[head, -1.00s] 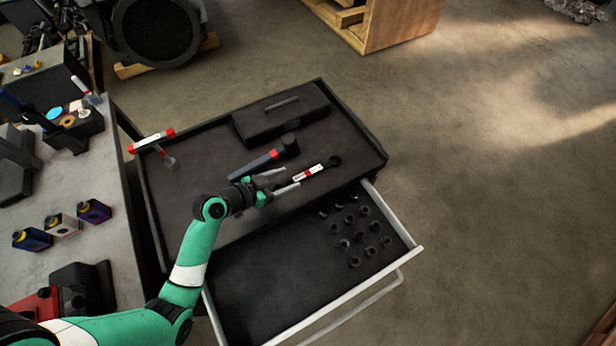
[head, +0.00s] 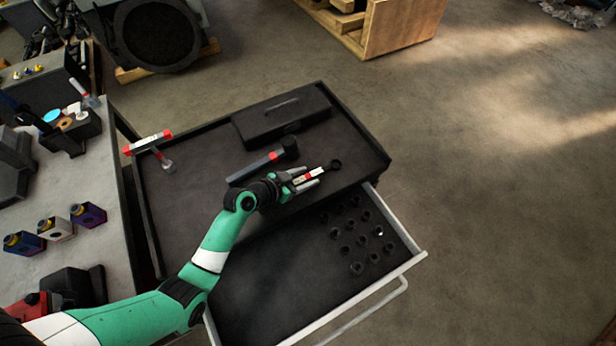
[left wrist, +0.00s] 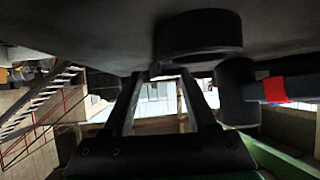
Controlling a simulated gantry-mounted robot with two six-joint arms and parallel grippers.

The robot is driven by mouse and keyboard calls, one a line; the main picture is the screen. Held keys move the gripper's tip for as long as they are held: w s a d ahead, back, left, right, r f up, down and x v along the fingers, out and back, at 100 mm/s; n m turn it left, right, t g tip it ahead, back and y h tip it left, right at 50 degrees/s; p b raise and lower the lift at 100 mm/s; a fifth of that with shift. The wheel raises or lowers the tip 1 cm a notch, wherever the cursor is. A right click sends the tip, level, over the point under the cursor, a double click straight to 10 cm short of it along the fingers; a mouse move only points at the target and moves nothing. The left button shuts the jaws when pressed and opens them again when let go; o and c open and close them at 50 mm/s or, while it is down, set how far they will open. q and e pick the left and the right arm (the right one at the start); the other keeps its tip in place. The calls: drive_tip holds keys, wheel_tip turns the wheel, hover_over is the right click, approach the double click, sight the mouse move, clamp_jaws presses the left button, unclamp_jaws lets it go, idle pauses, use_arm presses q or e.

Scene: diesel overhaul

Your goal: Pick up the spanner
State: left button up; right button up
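The spanner (head: 313,174) lies on the black top of the tool cabinet, with a white and red handle and a dark ring end pointing right. My left gripper (head: 304,178) is open, with its fingers apart on either side of the handle's near part in the head view. The left wrist view shows the two fingers (left wrist: 165,75) apart, with no handle clearly visible between them. A dark rounded piece near the fingertips there may be the ring end; I cannot tell. My right gripper is not in view.
A mallet with a red band (head: 290,148) lies close behind the gripper. A black toolbox (head: 282,115) stands at the back of the cabinet top. A red and white tool (head: 148,143) lies at the left. The open drawer (head: 290,285) in front holds several dark sockets.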

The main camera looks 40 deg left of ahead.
use_arm(q)
clamp_jaws()
idle(1.2)
